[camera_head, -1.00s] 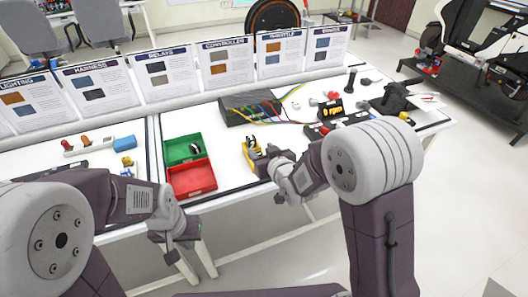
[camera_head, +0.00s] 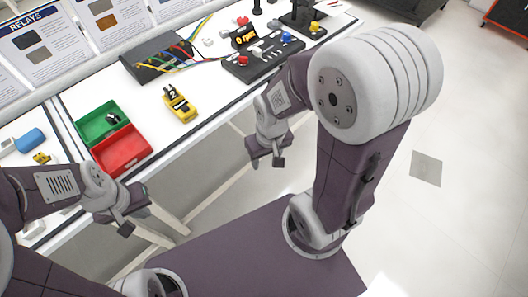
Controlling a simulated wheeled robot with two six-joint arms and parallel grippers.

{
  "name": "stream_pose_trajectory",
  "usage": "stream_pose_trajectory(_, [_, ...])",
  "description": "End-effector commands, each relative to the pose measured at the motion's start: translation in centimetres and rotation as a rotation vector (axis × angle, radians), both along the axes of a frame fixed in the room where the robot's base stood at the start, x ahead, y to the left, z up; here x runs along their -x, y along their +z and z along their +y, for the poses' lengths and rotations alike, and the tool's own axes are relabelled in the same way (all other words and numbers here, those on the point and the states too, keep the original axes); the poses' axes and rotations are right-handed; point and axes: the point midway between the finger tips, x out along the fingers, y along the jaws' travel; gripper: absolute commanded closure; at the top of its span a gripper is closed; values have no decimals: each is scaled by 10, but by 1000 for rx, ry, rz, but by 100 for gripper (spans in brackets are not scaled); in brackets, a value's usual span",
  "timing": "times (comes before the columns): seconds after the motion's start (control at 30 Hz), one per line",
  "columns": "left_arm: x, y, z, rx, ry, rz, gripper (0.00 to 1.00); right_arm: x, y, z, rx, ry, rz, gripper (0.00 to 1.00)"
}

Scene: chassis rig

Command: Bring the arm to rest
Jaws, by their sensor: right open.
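My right gripper (camera_head: 266,161) hangs in front of the table's front edge, open and empty, clear of the tabletop. My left gripper (camera_head: 132,218) is low at the left, in front of the table edge and below the red bin. Its fingers point down and right; how far apart they are is not clear, and no object shows in it. Both arms are bent close to my base.
On the white table (camera_head: 210,110) are a green bin (camera_head: 92,130) with a small dark-and-white part, a red empty bin (camera_head: 122,152), and a yellow device (camera_head: 178,103). A wired black box (camera_head: 150,65) and a control panel (camera_head: 262,62) stand further back. Floor is free at right.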

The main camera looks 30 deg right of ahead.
Motion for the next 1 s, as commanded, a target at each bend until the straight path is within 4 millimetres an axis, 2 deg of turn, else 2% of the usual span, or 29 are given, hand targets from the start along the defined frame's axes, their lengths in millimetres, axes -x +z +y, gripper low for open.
stream_pose_trajectory(0.07, [0,8,0,0,0,0,100,0,8,0,0,1,-1,50])
stream_pose_trajectory(0.17, [0,34,0,0,0,0,100,-1,34,0,0,1,-1,50])
stream_pose_trajectory(0.4, [0,137,0,0,0,-1,100,-1,137,0,0,1,-2,50])
stream_pose_trajectory(0.47, [0,152,0,0,0,-1,100,-1,152,0,0,1,-2,50])
stream_pose_trajectory(1.0, [0,146,0,0,0,0,100,-1,146,0,0,1,-2,50])
